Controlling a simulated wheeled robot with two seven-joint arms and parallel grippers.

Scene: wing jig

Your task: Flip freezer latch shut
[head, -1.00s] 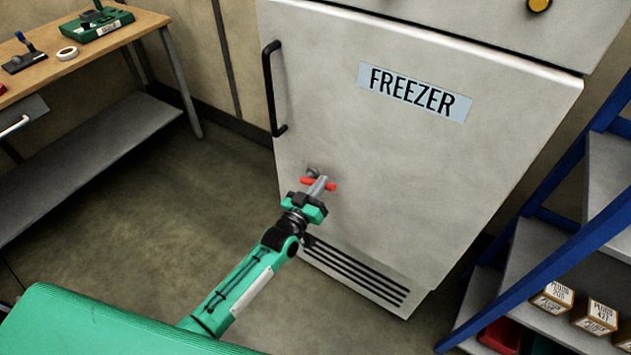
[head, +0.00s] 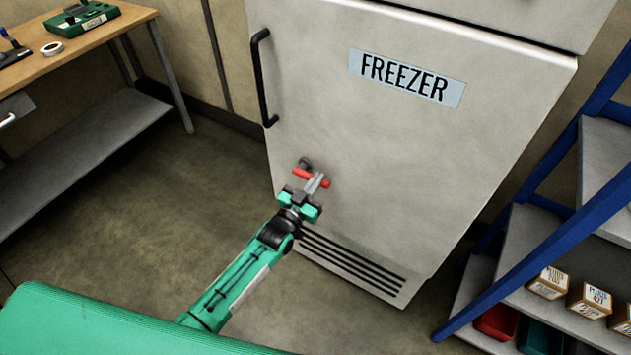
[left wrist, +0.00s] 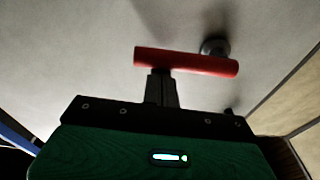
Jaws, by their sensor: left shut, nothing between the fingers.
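The freezer latch is a red bar (head: 302,173) on a grey round mount (head: 305,163), low on the left side of the pale freezer door (head: 400,170). The bar lies nearly level, its right end a little lower in the head view. My left gripper (head: 316,180) is shut and empty, its fingertips right at the bar and partly covering it. In the left wrist view the red bar (left wrist: 190,62) crosses just beyond the shut fingers (left wrist: 162,85), with the mount (left wrist: 215,46) near its right end. I cannot tell if they touch. My right gripper is not in view.
A black door handle (head: 262,80) stands above the latch at the door's left edge. A wooden workbench (head: 90,38) is at the far left. Blue-framed shelving (head: 560,235) with small boxes stands at the right. The floor left of the freezer is clear.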

